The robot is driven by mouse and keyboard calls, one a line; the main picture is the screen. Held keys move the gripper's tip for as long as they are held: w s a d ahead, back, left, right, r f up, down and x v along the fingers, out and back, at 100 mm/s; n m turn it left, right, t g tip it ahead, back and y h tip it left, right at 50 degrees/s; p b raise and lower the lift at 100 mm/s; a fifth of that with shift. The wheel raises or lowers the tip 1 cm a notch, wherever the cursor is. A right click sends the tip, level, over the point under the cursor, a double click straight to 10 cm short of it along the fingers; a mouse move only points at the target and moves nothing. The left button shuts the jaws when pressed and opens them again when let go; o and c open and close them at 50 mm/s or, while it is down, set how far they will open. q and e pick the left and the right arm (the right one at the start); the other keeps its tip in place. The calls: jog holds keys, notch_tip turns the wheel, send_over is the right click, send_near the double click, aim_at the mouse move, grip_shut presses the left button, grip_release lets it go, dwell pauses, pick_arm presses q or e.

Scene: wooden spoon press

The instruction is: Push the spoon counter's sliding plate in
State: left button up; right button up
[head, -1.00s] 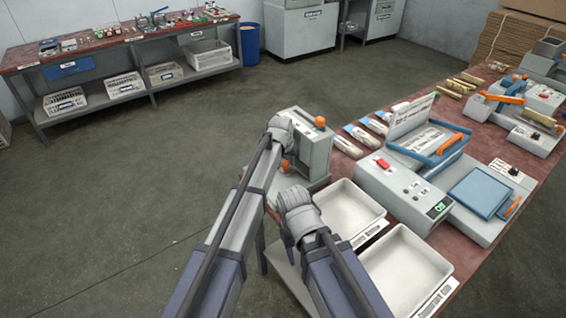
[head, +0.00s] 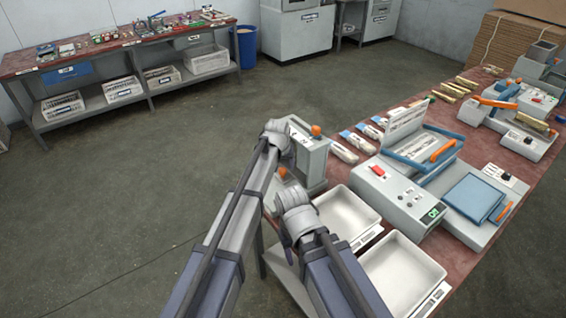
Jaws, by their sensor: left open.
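A grey machine (head: 398,204) with a red switch and a green display stands on the red-brown table; it looks like the spoon counter. At its right is a flat blue plate (head: 472,198) with an orange handle (head: 503,212), perhaps the sliding plate. I cannot tell how far in it sits. My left gripper (head: 279,132) is open, left of the counter and apart from it, in front of a grey device with orange knobs (head: 312,158). My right gripper (head: 293,207) is lower, by the table's left edge; its fingers are hidden.
Two white trays (head: 378,232) (head: 440,272) stand between my arms and the counter. Wrapped spoon bundles (head: 343,151) lie behind it. Another machine (head: 528,140) stands at the far right. The floor at left is clear, up to a side table (head: 150,33).

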pick_arm(q)
jog(key=p+v, duration=0.2)
jog(key=v, duration=0.2)
jog(key=shift+p, duration=0.35)
jog(key=shift+w, duration=0.1)
jog(key=s+a+f+n+g, duration=0.1)
jog(key=s+a+g, duration=0.1)
jog(key=s+a, duration=1)
jog(key=s+a+f+n+g, duration=0.15)
jog(key=s+a, duration=0.65)
jog(key=s, duration=0.8)
jog(key=s+d+m+g+y, duration=0.1)
jog(key=s+d+m, duration=0.3)
jog(key=d, duration=0.7)
jog(key=shift+s+r+y, duration=0.45)
jog(key=shift+s+y, duration=0.05)
jog(key=shift+s, duration=0.4)
jog(key=shift+d, duration=0.15)
